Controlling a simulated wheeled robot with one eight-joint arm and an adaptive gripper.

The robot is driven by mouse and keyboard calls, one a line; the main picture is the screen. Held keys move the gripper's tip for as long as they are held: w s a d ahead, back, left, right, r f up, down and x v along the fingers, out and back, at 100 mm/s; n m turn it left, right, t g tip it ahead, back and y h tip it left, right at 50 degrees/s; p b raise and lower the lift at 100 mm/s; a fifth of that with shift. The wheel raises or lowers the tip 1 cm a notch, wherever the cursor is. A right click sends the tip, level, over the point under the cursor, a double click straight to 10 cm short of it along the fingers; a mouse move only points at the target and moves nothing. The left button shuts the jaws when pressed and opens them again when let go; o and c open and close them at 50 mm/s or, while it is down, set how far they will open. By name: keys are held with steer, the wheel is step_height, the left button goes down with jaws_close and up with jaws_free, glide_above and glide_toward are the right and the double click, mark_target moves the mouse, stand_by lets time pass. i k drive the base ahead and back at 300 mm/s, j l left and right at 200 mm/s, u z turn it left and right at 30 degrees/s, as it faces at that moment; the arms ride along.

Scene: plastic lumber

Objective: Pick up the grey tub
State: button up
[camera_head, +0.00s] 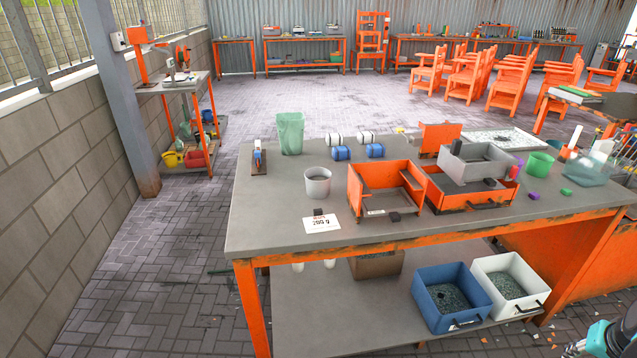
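A round, open light-grey tub (318,185) stands upright on the grey workbench (275,222), left of an orange open box. A rectangular grey bin (470,169) sits on top of another orange box farther right. A teal and dark part of my arm shows at the bottom right corner. No gripper fingers can be seen there.
Around the round tub are the orange box (386,202), a label card (321,224), blue-and-white rolls (341,153) and a green bin (290,133). Blue (453,319) and white (527,304) bins sit on the lower shelf. The bench's left front is clear.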

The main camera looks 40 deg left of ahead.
mark_target(318, 184)
steer(key=u, duration=0.4)
steer(key=k+u, duration=0.1)
steer(key=u, duration=0.75)
steer(key=k+j+u, duration=0.1)
steer(key=u, duration=0.3)
